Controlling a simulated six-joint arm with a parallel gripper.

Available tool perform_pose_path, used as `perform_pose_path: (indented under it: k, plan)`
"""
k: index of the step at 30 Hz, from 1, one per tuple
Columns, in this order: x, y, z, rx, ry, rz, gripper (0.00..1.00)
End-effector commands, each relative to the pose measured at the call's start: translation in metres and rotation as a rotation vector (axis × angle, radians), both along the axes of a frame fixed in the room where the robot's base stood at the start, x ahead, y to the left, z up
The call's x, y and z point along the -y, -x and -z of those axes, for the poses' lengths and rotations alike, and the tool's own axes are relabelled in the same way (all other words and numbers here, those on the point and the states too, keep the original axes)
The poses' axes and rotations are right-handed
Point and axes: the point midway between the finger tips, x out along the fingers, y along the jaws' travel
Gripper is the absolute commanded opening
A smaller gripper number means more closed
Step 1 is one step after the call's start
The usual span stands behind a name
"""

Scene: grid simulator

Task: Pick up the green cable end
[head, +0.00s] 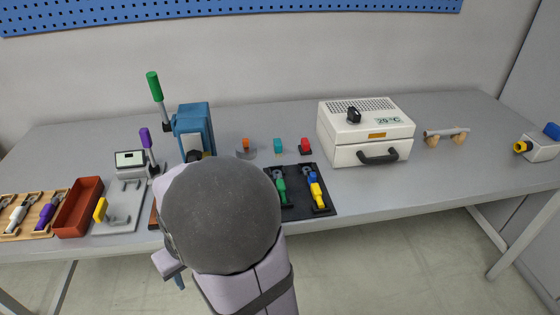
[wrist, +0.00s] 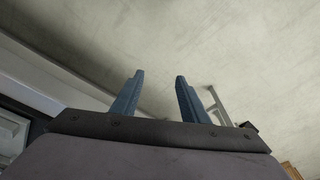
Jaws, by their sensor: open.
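A green-bodied piece with a grey metal end (head: 280,187) lies on a black tray (head: 325,207) near the table's front edge, just right of my arm. It is the only loose green piece lying there; whether it is a cable end is hard to tell at this size. My arm hides the tray's left part. My gripper (wrist: 157,95) is open and empty in the wrist view, its two blue-grey fingers apart over bare floor. In the head view it is mostly hidden behind my arm, and one finger shows in front of the table, well left of the green piece.
A yellow and blue piece (head: 315,188) lies beside the green one. Orange (head: 245,145), teal (head: 278,145) and red (head: 305,146) small parts stand behind. A white box (head: 365,130) stands right, a blue press (head: 194,130) left. A red-brown bin (head: 79,207) is far left. The right front tabletop is clear.

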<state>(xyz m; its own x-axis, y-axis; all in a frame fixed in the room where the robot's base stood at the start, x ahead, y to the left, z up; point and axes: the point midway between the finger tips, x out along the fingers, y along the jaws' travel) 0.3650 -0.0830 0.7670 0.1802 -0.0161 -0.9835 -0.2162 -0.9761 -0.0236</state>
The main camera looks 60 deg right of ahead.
Motion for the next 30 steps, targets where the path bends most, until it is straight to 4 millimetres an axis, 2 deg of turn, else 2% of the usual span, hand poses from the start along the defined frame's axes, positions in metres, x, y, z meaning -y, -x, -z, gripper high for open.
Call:
perform_pose_path:
  k: [1, 10, 13, 19, 24, 27, 30]
  plan:
    - [0.008, -0.004, -0.029, 0.010, 0.002, 0.017, 0.41]
    - [0.043, -0.020, -0.086, 0.058, 0.019, 0.085, 0.41]
    - [0.066, -0.025, -0.104, 0.075, 0.026, 0.128, 0.41]
    - [0.159, -0.022, -0.126, 0.119, 0.053, 0.300, 0.41]
    - [0.237, 0.000, -0.144, 0.152, 0.086, 0.432, 0.41]
    - [0.271, 0.016, -0.147, 0.163, 0.101, 0.493, 0.41]
    - [0.295, 0.030, -0.147, 0.171, 0.114, 0.534, 0.41]
